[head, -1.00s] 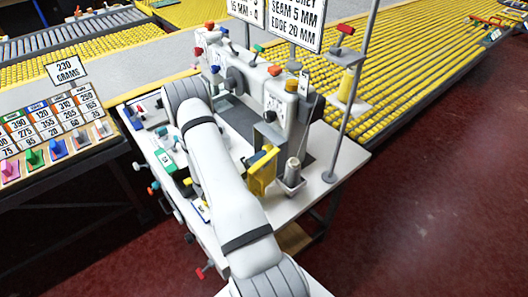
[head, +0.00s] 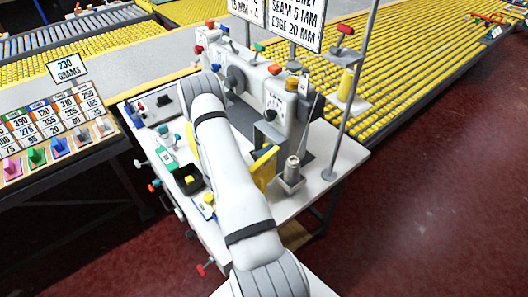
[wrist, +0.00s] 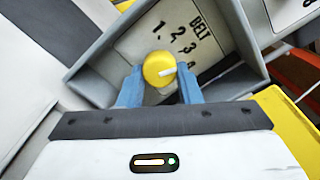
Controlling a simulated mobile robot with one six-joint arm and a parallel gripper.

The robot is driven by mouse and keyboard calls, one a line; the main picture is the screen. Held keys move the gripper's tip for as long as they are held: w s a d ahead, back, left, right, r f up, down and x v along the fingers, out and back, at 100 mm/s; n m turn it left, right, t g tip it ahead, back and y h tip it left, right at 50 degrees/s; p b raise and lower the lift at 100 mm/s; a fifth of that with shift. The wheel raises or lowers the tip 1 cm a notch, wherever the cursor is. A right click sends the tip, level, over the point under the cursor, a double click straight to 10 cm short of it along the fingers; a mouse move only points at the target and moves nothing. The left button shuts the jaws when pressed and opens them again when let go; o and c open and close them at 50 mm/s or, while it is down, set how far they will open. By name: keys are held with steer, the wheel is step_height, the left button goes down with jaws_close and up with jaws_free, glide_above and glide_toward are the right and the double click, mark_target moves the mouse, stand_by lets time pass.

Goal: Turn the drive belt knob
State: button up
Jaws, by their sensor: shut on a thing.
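In the wrist view the yellow round belt knob (wrist: 159,69) stands in a grey-framed recess beside a label plate (wrist: 160,35) reading BELT with the numbers 1, 2, 3 and a partly hidden lower one. In the head view my arm covers the gripper and the belt knob. The grey-white sewing machine (head: 262,92) stands behind my arm.
A thin pole (head: 350,110) rises farther right. Small coloured controls and a black box (head: 187,179) lie to the left. Red floor is clear at right.

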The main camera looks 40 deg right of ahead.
steer(key=shift+c, duration=1.2)
steer(key=shift+f+b, duration=0.15)
steer(key=shift+b, duration=0.3)
steer(key=m+b, duration=0.3)
steer(key=shift+f, duration=0.2)
steer(key=m+b, duration=0.2)
steer(key=b, duration=0.1)
steer(key=shift+w+m+b, duration=0.1)
steer(key=shift+m+b, duration=0.2)
steer(key=shift+b, duration=0.1)
steer(key=shift+r+m+b, duration=0.15)
steer(key=shift+m+b, duration=0.55)
steer(key=shift+r, duration=0.1)
